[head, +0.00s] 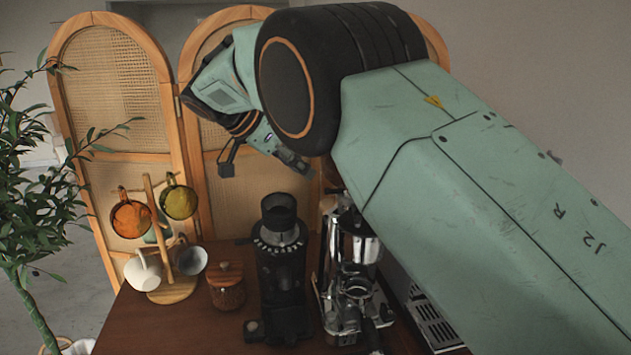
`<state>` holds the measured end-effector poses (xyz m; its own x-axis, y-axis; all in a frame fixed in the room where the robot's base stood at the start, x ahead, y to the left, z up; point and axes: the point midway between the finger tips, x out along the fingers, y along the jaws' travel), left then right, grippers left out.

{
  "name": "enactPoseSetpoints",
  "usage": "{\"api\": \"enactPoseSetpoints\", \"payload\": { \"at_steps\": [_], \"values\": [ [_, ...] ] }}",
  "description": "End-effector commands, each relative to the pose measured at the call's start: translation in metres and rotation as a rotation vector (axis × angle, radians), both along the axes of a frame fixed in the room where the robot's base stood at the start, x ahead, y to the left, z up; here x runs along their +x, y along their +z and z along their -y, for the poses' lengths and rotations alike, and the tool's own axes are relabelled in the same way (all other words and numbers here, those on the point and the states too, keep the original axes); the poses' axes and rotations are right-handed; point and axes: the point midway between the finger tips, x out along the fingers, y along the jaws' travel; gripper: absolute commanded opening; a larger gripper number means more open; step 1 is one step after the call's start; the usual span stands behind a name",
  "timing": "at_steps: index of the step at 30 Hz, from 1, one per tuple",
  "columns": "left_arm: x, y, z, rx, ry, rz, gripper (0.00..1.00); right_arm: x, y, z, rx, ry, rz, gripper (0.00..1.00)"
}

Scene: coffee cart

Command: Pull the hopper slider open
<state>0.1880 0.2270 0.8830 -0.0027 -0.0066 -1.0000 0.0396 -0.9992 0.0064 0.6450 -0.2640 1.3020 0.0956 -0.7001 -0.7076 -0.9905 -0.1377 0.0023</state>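The black coffee grinder (283,285) stands upright on the wooden cart top, with a dark round hopper (279,212) at its top. I cannot make out the hopper slider at this size. My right gripper (260,165) hangs above and slightly left of the hopper, apart from it. Its two dark fingers are spread, with nothing visible between them. My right arm comes in from the right and covers much of the upper right. My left gripper is not in view.
A chrome espresso machine (358,250) stands right of the grinder, partly behind my arm. A lidded wooden jar (227,290) and a mug stand (172,290) with several mugs are to its left. A plant (35,200) and rattan screen (115,80) stand beyond.

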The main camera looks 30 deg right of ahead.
Motion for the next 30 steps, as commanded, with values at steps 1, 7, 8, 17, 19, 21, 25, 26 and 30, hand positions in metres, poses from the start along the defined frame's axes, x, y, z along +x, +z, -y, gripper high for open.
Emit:
{"api": "enactPoseSetpoints", "payload": {
  "at_steps": [1,7,8,17,19,21,25,26,30],
  "values": [
    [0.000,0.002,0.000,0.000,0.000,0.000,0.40,-0.001,-0.003,0.004,0.001,-0.001,-0.003,0.34],
    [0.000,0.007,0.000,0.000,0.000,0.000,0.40,-0.001,-0.025,0.025,0.001,-0.001,-0.005,0.34],
    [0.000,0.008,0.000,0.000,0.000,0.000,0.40,-0.001,-0.028,0.028,0.001,-0.001,-0.004,0.34],
    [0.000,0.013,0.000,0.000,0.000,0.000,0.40,0.004,-0.049,0.049,0.001,0.000,-0.002,0.34],
    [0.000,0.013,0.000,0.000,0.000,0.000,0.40,0.005,-0.051,0.050,0.001,0.001,-0.001,0.34],
    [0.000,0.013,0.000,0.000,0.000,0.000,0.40,0.005,-0.052,0.051,0.001,0.001,-0.001,0.34],
    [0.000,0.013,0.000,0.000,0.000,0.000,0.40,0.006,-0.052,0.050,0.001,0.001,0.000,0.34],
    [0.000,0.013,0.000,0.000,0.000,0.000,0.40,0.006,-0.052,0.050,0.001,0.001,-0.001,0.34],
    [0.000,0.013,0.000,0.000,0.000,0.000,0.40,0.007,-0.052,0.050,0.001,0.001,-0.001,0.22]
  ]
}}
